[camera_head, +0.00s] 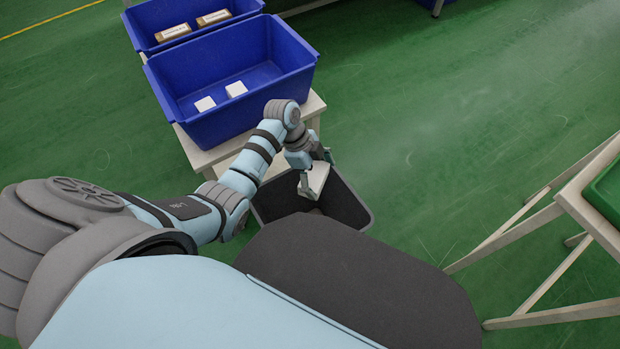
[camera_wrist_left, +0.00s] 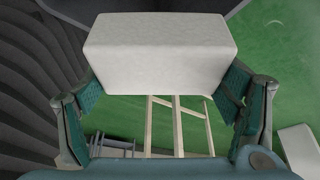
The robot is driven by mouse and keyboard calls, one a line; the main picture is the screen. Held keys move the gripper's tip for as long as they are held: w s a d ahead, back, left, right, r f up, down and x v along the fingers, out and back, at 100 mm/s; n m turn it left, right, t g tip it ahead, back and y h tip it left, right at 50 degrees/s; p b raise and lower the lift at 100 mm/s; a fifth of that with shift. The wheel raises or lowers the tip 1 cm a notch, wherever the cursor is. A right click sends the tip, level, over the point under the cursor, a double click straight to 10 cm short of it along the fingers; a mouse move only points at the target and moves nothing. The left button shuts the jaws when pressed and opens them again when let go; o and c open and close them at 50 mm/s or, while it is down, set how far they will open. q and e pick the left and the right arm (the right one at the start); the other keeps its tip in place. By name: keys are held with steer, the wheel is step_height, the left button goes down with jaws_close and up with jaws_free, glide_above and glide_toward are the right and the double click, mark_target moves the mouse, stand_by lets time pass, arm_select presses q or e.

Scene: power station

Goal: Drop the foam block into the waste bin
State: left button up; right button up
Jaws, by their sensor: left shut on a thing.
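My left gripper (camera_head: 313,172) is shut on a white foam block (camera_head: 317,180) and holds it over the open mouth of the dark grey waste bin (camera_head: 350,206). In the left wrist view the foam block (camera_wrist_left: 160,52) sits between the two teal finger pads, one at each side. The bin stands on the floor, its lower left partly hidden by my arm and body. Most of its inside cannot be seen. My right gripper is not in view.
A blue crate (camera_head: 268,108) with two small white blocks stands on a pale table (camera_head: 217,154) behind the bin. Another blue crate (camera_head: 150,22) behind it holds two brown-and-white boxes. At the right is a pale wooden stand (camera_head: 520,228) with a green tray (camera_head: 606,196). Green floor between is clear.

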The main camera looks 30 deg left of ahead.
arm_select(q)
step_height(320, 180, down, 11)
steer(key=a+m+g+b, duration=0.1)
steer(key=m+b, duration=0.1)
steer(key=b, duration=0.5)
steer(key=shift+m+b, duration=0.3)
steer(key=shift+b, duration=0.05)
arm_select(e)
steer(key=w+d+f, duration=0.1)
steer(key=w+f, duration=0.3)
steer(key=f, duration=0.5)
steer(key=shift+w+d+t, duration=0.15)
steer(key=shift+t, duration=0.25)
arm_select(q)
steer(key=o, duration=0.7)
steer(key=shift+a+r, duration=0.1)
steer(key=v, duration=1.2)
steer(key=shift+r, duration=0.1)
